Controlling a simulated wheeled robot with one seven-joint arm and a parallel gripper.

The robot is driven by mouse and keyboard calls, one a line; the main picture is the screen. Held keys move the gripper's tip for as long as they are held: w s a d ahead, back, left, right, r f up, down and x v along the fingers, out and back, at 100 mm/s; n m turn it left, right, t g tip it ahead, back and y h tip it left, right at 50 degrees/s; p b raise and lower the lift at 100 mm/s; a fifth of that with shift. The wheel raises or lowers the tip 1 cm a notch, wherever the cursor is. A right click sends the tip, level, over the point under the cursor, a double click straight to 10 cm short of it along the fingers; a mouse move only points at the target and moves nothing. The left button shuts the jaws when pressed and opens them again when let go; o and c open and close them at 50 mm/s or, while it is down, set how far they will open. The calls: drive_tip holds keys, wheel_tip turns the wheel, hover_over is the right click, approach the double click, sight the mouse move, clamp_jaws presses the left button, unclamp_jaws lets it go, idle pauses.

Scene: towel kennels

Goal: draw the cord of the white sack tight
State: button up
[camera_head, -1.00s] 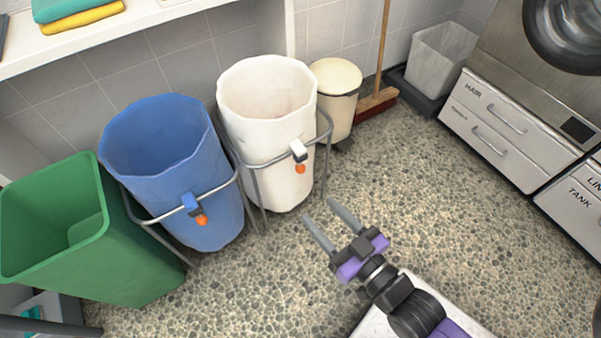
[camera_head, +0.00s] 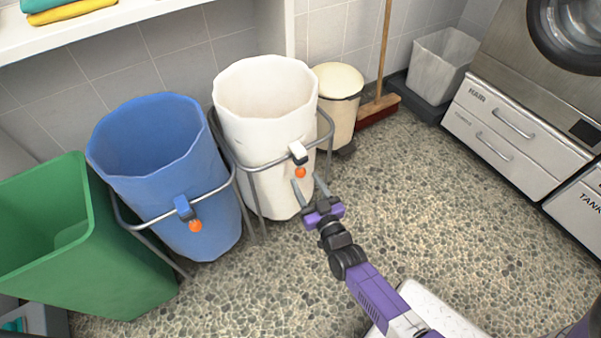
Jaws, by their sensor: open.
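The white sack (camera_head: 263,100) stands open-mouthed in a grey tube frame (camera_head: 262,166) against the wall. At its front is a white cord lock (camera_head: 298,152) with an orange ball (camera_head: 300,173) hanging just below it. My gripper (camera_head: 307,184) is open, its two grey fingers pointing at the sack's front. In the picture the fingertips lie on either side of the orange ball and slightly below it. I cannot tell whether they touch it or how far in front they are. Nothing shows held between the fingers.
A blue sack (camera_head: 160,150) with its own orange ball (camera_head: 195,226) stands left, beside a green bin (camera_head: 90,250). A cream pedal bin (camera_head: 338,100) and a broom (camera_head: 380,80) are behind right. Steel drawers (camera_head: 510,130) line the right. The speckled floor (camera_head: 450,220) between is clear.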

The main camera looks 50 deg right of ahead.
sight(303, 176)
drive_tip(key=b+x, duration=0.1)
drive_tip(key=x, duration=0.3)
drive_tip(key=shift+w+d, duration=0.15)
drive_tip(key=shift+w, duration=0.25)
clamp_jaws()
idle(1.1)
